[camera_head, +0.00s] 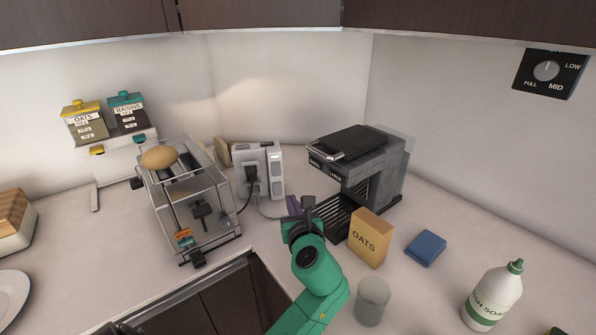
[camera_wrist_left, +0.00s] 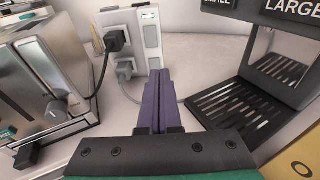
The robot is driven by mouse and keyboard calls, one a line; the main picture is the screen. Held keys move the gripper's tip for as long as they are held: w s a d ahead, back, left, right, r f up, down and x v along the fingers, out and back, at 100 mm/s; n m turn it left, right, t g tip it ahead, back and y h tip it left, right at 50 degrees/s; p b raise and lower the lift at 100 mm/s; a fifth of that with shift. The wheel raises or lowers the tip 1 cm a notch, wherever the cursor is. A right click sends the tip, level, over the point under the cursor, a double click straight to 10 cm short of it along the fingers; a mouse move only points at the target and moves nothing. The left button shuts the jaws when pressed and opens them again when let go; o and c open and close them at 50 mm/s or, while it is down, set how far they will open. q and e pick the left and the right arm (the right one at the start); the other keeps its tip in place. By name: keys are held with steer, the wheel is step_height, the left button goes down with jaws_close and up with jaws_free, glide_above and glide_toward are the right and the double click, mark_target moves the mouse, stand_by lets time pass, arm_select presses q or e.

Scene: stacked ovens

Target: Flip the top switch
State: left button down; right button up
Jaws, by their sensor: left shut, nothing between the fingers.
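A white power outlet tower (camera_head: 262,168) stands on the counter against the back wall, with a black plug in its front. Its narrow right side carries light switches one above another; the top switch (camera_head: 275,158) is near the upper edge. The top switch also shows in the left wrist view (camera_wrist_left: 149,14), above the others. My left gripper (camera_head: 297,205) has purple fingers, pressed together and empty. It is in front of the tower and to its right, apart from the switches. In the left wrist view the fingers (camera_wrist_left: 160,88) point toward the tower's base. My right gripper is not in view.
A glass-sided toaster (camera_head: 205,200) with an egg-like item on top stands left of the tower. A coffee machine (camera_head: 375,170) stands to the right. An oats box (camera_head: 370,238), a cup (camera_head: 372,300), a blue sponge (camera_head: 426,248) and a soap bottle (camera_head: 493,298) are further right.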

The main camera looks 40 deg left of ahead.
arm_select(q)
glide_toward(276, 174)
steer(key=p+x, duration=0.1)
steer(key=x, duration=0.5)
steer(key=shift+w+a+p, duration=0.1)
steer(key=shift+w+p, duration=0.05)
steer(key=shift+p, duration=0.15)
steer(key=shift+w+a+f, duration=0.1)
steer(key=shift+w+a, duration=0.05)
steer(key=shift+a, duration=0.05)
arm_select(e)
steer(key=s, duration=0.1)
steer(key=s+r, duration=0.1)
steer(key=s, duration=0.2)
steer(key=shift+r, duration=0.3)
